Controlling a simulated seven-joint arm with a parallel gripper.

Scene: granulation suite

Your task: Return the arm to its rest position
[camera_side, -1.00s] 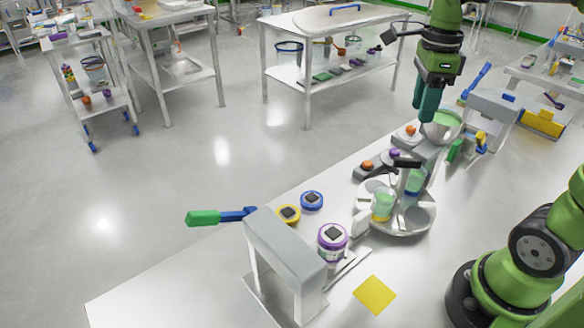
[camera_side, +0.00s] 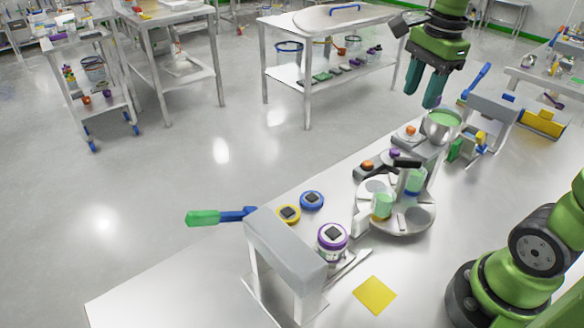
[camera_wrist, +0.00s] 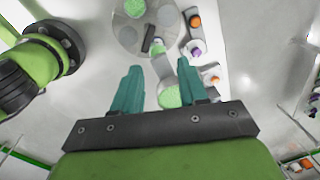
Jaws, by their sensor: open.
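My gripper (camera_side: 422,98) is in the upper right of the side view, above the back end of the white worktable (camera_side: 190,285). Its two teal fingers point down, are apart and hold nothing. In the wrist view my gripper (camera_wrist: 160,70) shows both fingers spread. A steel bowl with green contents (camera_side: 440,126) stands below and slightly right of the fingertips. Green material (camera_wrist: 168,97) also shows between the fingers in the wrist view.
A round turntable (camera_side: 412,222) carries green-filled beakers and a black-handled post. Open floor lies left.

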